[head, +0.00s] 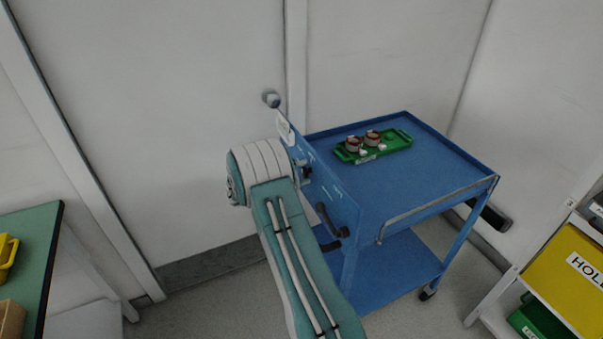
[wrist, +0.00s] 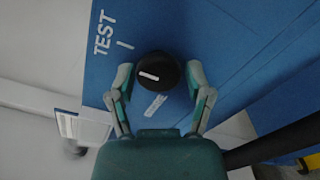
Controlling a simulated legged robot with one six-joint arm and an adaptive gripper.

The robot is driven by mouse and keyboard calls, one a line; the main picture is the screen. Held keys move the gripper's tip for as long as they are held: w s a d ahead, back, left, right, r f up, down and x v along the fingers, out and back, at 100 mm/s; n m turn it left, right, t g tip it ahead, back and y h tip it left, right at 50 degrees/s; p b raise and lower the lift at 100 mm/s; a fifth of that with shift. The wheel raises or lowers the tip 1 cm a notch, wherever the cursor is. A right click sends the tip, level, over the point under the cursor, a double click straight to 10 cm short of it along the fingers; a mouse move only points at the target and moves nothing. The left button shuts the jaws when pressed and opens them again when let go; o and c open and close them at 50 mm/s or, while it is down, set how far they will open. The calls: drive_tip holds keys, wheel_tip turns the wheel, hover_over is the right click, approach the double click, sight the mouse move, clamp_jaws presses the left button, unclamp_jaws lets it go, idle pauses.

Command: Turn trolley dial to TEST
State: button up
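The black round dial (wrist: 170,66) is on the blue panel of the trolley, with a white pointer mark across its left half. The white word TEST (wrist: 103,33) is printed up and left of it, with a short white tick beside the dial. The pointer slants toward the left, not straight at that tick. My gripper (wrist: 158,73) has one fingertip on each side of the dial, very close to it. I cannot tell whether they touch it.
A dark handle (head: 329,222) sticks out of the panel near my arm. A white wall stands behind. A green table (head: 32,250) is at left, a shelf with yellow bin (head: 570,275) at right.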

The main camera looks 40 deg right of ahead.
idle(0.4)
drive_tip(key=v, duration=1.2)
